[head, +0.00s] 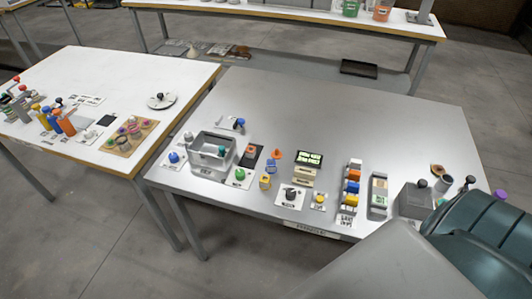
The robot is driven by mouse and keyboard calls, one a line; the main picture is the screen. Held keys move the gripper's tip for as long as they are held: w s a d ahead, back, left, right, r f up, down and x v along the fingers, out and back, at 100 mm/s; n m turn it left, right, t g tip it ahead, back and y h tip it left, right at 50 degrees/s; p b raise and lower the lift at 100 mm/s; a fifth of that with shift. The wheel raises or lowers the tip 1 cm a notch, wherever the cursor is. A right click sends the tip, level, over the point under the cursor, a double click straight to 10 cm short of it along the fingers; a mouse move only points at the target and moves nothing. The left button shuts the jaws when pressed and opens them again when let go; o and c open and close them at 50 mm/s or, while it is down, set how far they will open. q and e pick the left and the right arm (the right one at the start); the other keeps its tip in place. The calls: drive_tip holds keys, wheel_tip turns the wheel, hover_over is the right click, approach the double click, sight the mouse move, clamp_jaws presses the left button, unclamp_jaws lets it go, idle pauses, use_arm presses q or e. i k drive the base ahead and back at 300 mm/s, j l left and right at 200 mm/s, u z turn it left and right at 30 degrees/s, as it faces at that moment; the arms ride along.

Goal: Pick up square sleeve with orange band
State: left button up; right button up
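I cannot tell for certain which piece is the square sleeve with the orange band. A rack (347,209) near the front of the grey table holds a column of small coloured pieces, among them an orange piece (354,175) and a blue piece (351,187). A small yellow-orange piece (265,181) stands to the left of it, and an orange piece (276,155) lies just behind that. A dark tray (252,157) with an orange-red patch is beside the grey bin. Neither of my grippers shows in the head view.
A grey open bin (212,155) stands left on the grey table (330,110), whose back half is clear. A small display (309,159) stands mid-table, a grey box (413,201) at right. A white table (90,70) with coloured items is at left.

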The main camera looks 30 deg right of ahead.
sight(250, 152)
drive_tip(key=i+j+z, duration=0.2)
drive_tip(key=z, duration=0.15)
drive_tip(key=i+j+z, duration=0.2)
drive_tip(key=j+z, duration=0.15)
drive_tip(key=i+j+z, duration=0.15)
drive_tip(key=j+z, duration=0.25)
